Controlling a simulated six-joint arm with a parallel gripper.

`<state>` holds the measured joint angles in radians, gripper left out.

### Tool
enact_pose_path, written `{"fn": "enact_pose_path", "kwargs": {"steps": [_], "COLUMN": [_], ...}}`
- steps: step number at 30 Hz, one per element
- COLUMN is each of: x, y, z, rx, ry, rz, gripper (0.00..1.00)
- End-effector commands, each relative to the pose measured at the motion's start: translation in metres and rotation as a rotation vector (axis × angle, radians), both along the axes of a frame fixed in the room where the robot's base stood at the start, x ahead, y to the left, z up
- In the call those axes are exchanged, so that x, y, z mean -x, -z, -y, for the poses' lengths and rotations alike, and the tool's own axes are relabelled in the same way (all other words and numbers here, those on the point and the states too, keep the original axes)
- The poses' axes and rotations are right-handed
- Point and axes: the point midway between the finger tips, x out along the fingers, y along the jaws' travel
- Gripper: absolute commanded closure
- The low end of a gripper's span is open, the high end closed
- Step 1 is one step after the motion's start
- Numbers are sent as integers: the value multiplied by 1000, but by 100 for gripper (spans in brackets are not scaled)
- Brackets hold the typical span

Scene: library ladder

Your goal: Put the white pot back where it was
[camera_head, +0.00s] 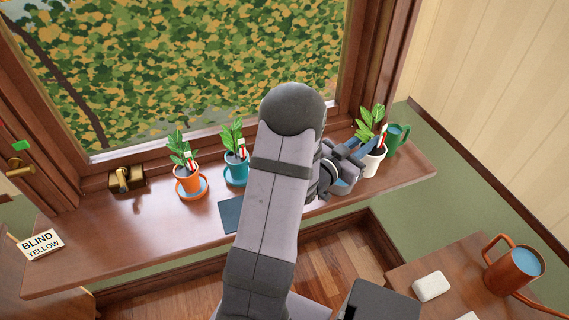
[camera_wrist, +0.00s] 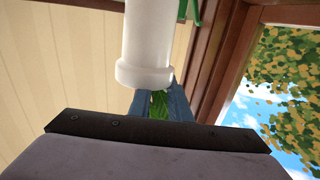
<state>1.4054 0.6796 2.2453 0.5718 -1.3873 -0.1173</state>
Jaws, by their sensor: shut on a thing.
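The white pot (camera_head: 373,163) with a leafy plant and a red-and-white tag is at the right part of the wooden sill. It also shows in the wrist view (camera_wrist: 147,40), rim toward my gripper, with leaves between the fingers. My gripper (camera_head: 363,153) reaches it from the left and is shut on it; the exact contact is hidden. I cannot tell whether the pot's base touches the sill. A bit of blue (camera_head: 342,186) shows below my gripper, partly covered.
An orange pot (camera_head: 187,180) and a teal pot (camera_head: 236,170), both with plants, stand left on the sill (camera_head: 120,230). A green mug-like vessel (camera_head: 398,138) is close behind the white pot. A dark teal flat piece (camera_head: 231,214) lies near the front edge. The window is behind.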

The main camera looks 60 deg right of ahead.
Motion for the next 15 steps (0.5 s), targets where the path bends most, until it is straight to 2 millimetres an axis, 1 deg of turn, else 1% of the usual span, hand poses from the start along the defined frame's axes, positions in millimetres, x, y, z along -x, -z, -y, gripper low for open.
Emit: {"fn": "enact_pose_path", "kwargs": {"steps": [1,5,7,9,11,12,15], "x": [-7,-41,-66,-93,-115,-130,-164], "y": [-6,-11,-13,-15,-16,-17,-18], "z": [10,30,38,42,44,44,41], "rx": [8,9,8,8,9,8,8], "ry": [-52,-221,-321,-425,-511,-568,-706], "rz": [-1,-1,-1,-2,-2,-1,-1], "gripper": [100,100,100,100,100,100,100]}}
